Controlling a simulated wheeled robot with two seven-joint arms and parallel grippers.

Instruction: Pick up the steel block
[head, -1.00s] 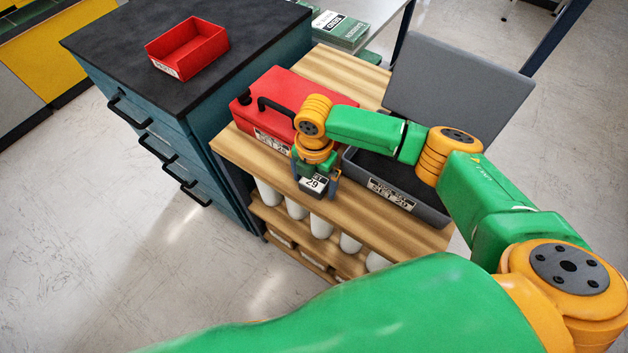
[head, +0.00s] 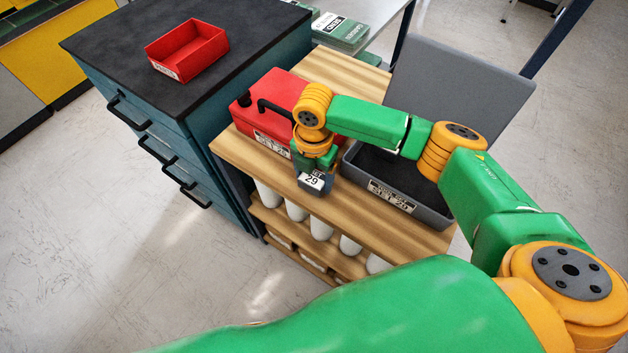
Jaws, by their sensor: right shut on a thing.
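The steel block (head: 315,184) is a small dark grey block with a white label reading 29. It is at the front edge of the wooden shelf top (head: 385,228), left of the open grey case. My right gripper (head: 314,172) points down over it and is shut on it. The gripper hides the block's upper part. I cannot tell whether the block touches the wood. My left gripper is not in view.
A red toolbox (head: 270,95) stands close behind the gripper, to the left. An open grey case (head: 432,212) with a raised lid (head: 455,90) is to the right. A red bin (head: 190,50) sits on the dark cabinet top (head: 110,38). White containers fill the lower shelf.

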